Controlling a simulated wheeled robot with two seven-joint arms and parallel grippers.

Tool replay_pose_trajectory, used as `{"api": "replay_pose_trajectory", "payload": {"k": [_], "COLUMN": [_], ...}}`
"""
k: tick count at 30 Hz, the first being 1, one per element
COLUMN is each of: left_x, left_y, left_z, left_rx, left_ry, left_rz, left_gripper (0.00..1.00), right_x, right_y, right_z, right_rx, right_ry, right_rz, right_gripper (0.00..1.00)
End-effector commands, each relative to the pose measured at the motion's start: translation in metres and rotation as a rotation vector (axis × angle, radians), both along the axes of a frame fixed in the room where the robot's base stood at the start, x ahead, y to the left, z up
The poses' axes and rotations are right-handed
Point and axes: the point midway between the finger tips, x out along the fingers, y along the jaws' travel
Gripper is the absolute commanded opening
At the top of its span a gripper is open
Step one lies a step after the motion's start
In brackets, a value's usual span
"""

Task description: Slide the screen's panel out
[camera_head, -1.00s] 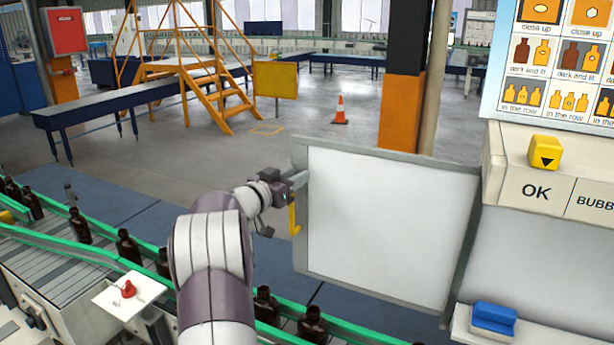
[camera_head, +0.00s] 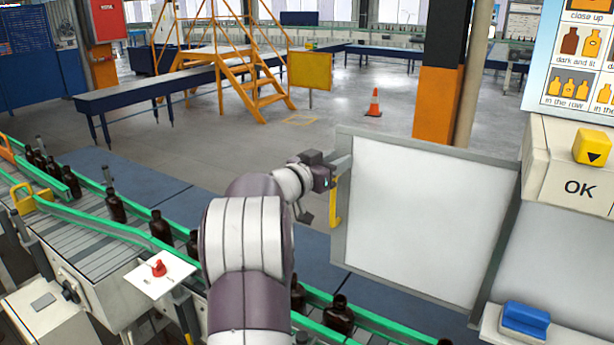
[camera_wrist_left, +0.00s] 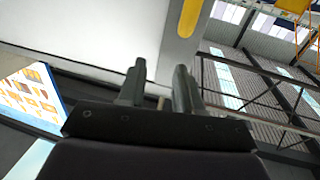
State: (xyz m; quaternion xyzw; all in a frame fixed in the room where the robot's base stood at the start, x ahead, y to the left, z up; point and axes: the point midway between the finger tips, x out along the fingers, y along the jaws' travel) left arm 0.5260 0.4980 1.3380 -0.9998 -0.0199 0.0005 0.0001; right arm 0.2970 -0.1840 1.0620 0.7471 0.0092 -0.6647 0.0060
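The screen's panel (camera_head: 425,215) is a white sheet in a grey frame, upright at the right of the head view. A yellow handle (camera_head: 336,203) sits at its left edge. My left gripper (camera_head: 338,168) is at that edge, just above the handle. In the left wrist view, its two fingers (camera_wrist_left: 159,90) stand apart with a gap between them, and the yellow handle (camera_wrist_left: 190,18) shows beyond the fingertips, not between them. Whether a finger touches the panel's frame I cannot tell. My right gripper is not in view.
A green-railed conveyor (camera_head: 100,205) with amber bottles (camera_head: 160,226) runs below my left arm. A red button (camera_head: 159,268) stands beside it. Open floor (camera_head: 345,130) lies behind.

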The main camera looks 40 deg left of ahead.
Motion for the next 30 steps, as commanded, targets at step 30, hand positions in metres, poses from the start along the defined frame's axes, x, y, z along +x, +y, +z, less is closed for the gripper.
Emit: {"api": "replay_pose_trajectory", "payload": {"k": [30], "left_x": [-0.098], "left_y": [-0.003], "left_z": [-0.003], "left_rx": [-0.004], "left_ry": [0.006], "left_rz": [0.003], "left_gripper": [0.35], "right_x": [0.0], "right_y": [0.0], "right_z": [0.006], "right_rx": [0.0], "right_ry": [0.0], "right_rz": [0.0], "right_gripper": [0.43]}}
